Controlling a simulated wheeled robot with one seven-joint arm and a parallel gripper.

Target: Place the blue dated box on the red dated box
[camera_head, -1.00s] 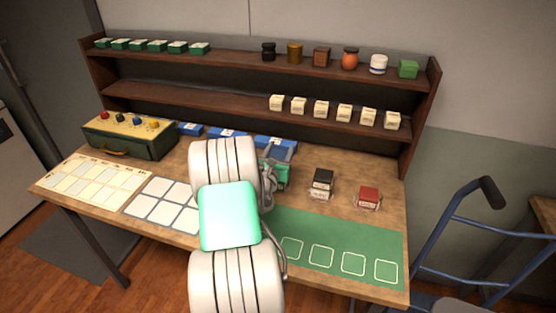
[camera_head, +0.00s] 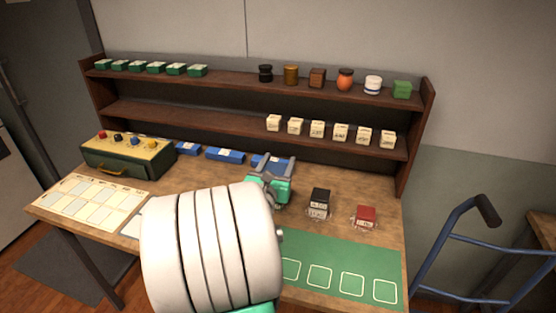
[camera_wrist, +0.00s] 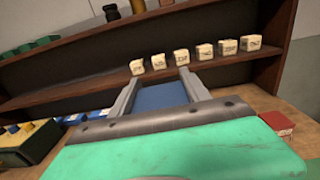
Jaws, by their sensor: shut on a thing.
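A blue dated box (camera_head: 272,161) is between the fingers of my gripper (camera_head: 271,164), at the right end of the row of blue boxes. In the wrist view its blue face (camera_wrist: 162,97) fills the gap between the two grey fingers (camera_wrist: 156,90). My gripper is shut on it. Whether it is clear of the table is hard to tell. The red dated box (camera_head: 365,215) sits on the table to the right, beyond a black box. It also shows at the right edge of the wrist view (camera_wrist: 277,122). Any date print on the blue box is not readable.
The black box (camera_head: 319,203) stands between my gripper and the red box. Two other blue boxes (camera_head: 225,155) lie to the left. A dark wooden shelf (camera_head: 240,117) rises behind, with small cream boxes on its lower board. A green mat (camera_head: 340,262) lies in front.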

